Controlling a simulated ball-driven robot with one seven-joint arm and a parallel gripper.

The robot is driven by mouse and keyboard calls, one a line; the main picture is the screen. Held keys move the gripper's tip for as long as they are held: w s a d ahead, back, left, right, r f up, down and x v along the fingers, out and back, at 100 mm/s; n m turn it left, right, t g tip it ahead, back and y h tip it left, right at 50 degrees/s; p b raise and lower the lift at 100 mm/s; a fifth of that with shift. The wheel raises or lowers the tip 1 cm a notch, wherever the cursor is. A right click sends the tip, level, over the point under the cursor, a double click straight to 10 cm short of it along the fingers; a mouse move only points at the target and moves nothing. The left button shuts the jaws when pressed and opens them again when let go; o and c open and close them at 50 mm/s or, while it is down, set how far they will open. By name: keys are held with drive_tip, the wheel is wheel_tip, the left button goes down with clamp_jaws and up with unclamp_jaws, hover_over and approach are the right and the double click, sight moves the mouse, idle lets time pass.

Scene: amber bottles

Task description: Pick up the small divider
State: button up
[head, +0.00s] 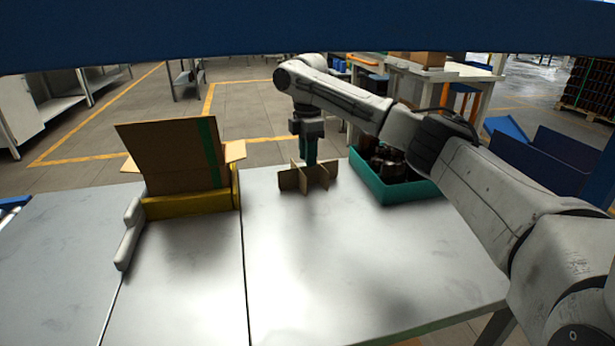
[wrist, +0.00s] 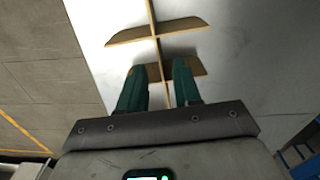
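The small divider, a brown set of crossed cardboard panels, stands upright on the grey table near its far edge in the head view (head: 289,181). My gripper (head: 309,158) points down directly over it, its lower end at the divider's top. In the wrist view the divider (wrist: 155,32) shows one long panel crossed by shorter ones. My gripper's green fingers (wrist: 160,67) are apart there, one on each side of the long panel, with gaps visible. I cannot tell how far down they reach.
A teal crate (head: 395,192) with dark bottles stands right of the divider. An open cardboard box (head: 165,160) sits in a yellow holder (head: 190,206) to the left. The front of the table (head: 340,270) is clear.

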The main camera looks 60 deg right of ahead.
sight(309, 175)
drive_tip(key=shift+s+d+f+b, duration=0.1)
drive_tip(key=shift+f+b, duration=0.25)
drive_tip(key=shift+f, duration=2.3)
drive_tip(key=shift+c, duration=0.3)
clamp_jaws()
